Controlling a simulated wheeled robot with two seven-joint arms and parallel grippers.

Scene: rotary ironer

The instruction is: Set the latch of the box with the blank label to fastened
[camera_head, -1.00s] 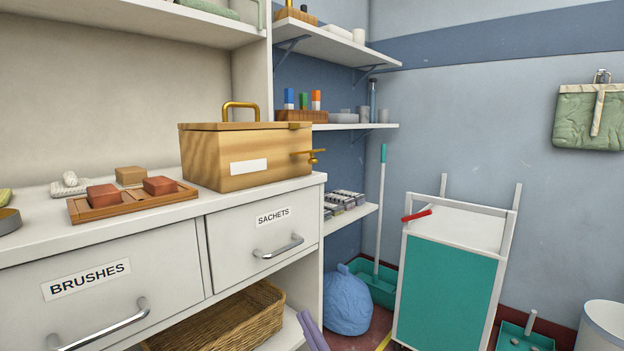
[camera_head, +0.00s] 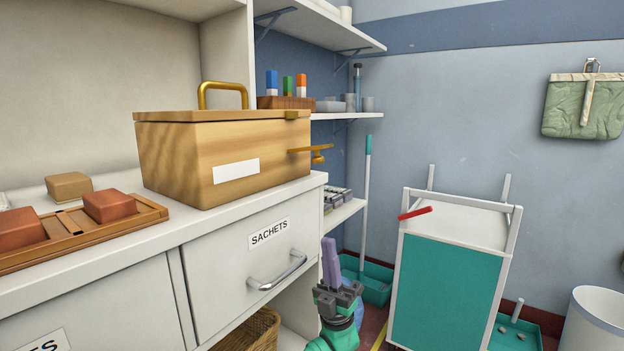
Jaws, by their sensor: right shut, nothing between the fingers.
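The wooden box (camera_head: 170,160) with a blank white label (camera_head: 236,171) sits on the white counter near its right end. Its lid is down, with a brass handle (camera_head: 223,87) on top. A brass latch lever (camera_head: 312,151) sticks out level to the right from the box's right side, with a small knob below it. My right gripper (camera_head: 329,242) is below and slightly right of the latch, beside the counter's end, fingers pointing up. Its purple fingers are shut with nothing between them, apart from the latch. My left gripper is not in view.
The counter's right edge (camera_head: 318,181) and the SACHETS drawer (camera_head: 247,270) with its handle are left of my gripper. A wooden tray (camera_head: 100,228) with red blocks lies left of the box. A teal cart (camera_head: 448,290) stands to the right, and wall shelves are behind.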

